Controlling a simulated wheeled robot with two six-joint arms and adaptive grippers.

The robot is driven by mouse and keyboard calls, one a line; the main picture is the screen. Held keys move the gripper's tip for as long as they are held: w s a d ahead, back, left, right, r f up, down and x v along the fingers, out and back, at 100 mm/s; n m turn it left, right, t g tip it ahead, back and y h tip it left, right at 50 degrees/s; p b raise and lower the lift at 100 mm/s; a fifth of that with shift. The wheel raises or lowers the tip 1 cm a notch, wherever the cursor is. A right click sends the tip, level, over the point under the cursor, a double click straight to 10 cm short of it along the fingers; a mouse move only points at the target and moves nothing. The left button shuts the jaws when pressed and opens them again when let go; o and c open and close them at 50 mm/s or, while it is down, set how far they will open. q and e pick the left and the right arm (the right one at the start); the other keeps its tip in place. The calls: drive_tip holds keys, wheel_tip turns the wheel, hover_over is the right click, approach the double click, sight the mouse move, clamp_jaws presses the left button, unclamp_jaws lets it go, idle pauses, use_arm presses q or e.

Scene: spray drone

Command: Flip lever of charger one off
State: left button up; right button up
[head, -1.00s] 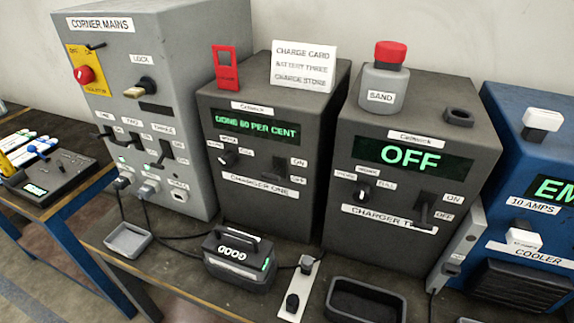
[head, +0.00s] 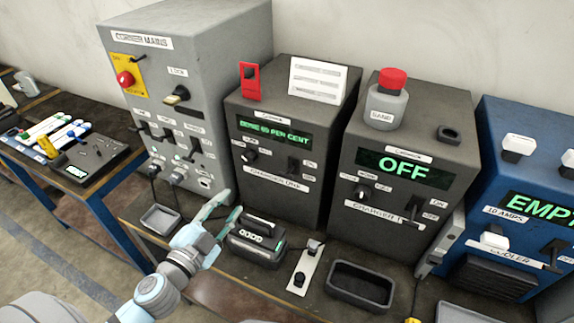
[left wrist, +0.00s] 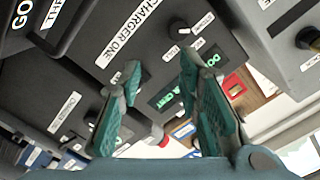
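Charger one (head: 285,200) is a dark grey box, its green display (head: 274,133) reading about "DONE 60 PER CENT". Its small dark lever (head: 293,167) sits low on the right of the front beside the ON and OFF labels; its exact tilt is too small to tell. My left gripper (head: 226,212) is open and empty, in front of and left of the charger, near the black battery. In the left wrist view the open teal fingers (left wrist: 165,100) face the charger's front, with the CHARGER ONE label (left wrist: 130,35) and knob (left wrist: 178,28) visible. One finger covers the lever area. My right gripper is not in view.
A black battery (head: 255,243) stands in front of charger one, close to my gripper. Charger two (head: 400,160) stands to the right, reading OFF. The grey corner mains box (head: 205,80) is left. Trays (head: 160,218) and a white strip with a switch (head: 307,265) lie on the bench.

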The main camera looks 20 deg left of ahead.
use_arm(q)
drive_tip(key=d+r+m+h, duration=0.2)
drive_tip(key=d+m+h, duration=0.2)
drive_tip(key=m+h, duration=0.1)
drive_tip(key=p, duration=0.5)
approach(287, 172)
drive_tip(key=x, duration=1)
drive_tip(key=shift+f, duration=0.2)
drive_tip(key=shift+s, duration=0.1)
